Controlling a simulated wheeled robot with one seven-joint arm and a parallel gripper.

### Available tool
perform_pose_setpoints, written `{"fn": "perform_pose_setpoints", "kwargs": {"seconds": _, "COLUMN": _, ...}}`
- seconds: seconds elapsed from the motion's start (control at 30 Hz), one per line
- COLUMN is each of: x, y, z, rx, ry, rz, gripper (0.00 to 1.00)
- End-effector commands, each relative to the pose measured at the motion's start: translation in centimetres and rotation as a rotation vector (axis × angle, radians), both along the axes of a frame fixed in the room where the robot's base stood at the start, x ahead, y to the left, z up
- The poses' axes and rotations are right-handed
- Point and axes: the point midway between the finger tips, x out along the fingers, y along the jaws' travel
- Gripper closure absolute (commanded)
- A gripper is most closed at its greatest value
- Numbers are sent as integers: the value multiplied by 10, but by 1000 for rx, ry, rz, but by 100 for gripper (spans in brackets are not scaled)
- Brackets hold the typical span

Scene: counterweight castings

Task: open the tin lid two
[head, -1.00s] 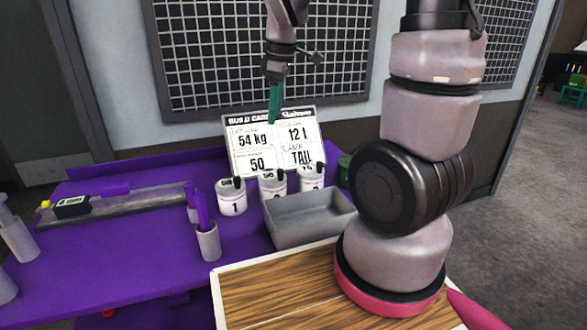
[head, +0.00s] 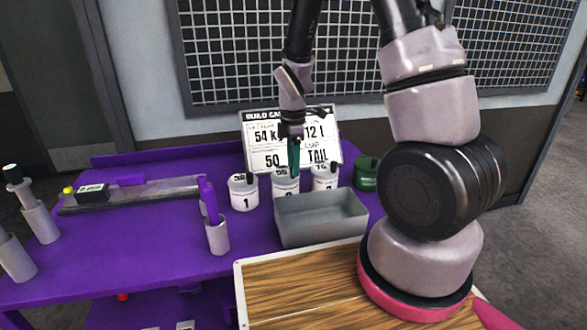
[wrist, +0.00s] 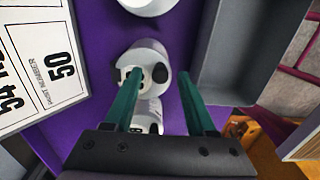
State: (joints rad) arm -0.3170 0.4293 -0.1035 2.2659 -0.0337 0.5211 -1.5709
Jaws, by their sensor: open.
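Three white tins stand in a row on the purple table. The middle one, tin two (head: 279,187), is partly hidden by the grey tray in the head view. Tin one (head: 243,194) is on its left and the third tin (head: 324,178) on its right. My gripper (head: 293,172) points down over the middle tin, its teal fingers apart and empty. In the wrist view, my gripper (wrist: 157,74) spans toward a white tin lid (wrist: 143,55) with dark spots. Another tin (wrist: 150,107) shows between the fingers. I cannot tell whether the fingertips touch the lid.
An open grey tray (head: 320,232) stands right in front of the tins. A card board (head: 262,128) leans behind them. A green tin (head: 367,173) stands at the right. A cup with purple sticks (head: 217,238) is at the front left. The table's left part has free room.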

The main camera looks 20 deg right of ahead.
Motion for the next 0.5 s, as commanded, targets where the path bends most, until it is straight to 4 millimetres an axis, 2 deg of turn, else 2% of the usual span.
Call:
{"fn": "perform_pose_setpoints", "kwargs": {"seconds": 0.2, "x": 0, "y": 0, "z": -18, "rx": -1, "ry": 1, "rz": 0, "gripper": 44}}
{"fn": "perform_pose_setpoints", "kwargs": {"seconds": 0.47, "x": 0, "y": 0, "z": -20, "rx": 0, "ry": 0, "rz": -1, "gripper": 44}}
{"fn": "perform_pose_setpoints", "kwargs": {"seconds": 0.5, "x": 0, "y": 0, "z": -20, "rx": 0, "ry": 0, "rz": -1, "gripper": 48}}
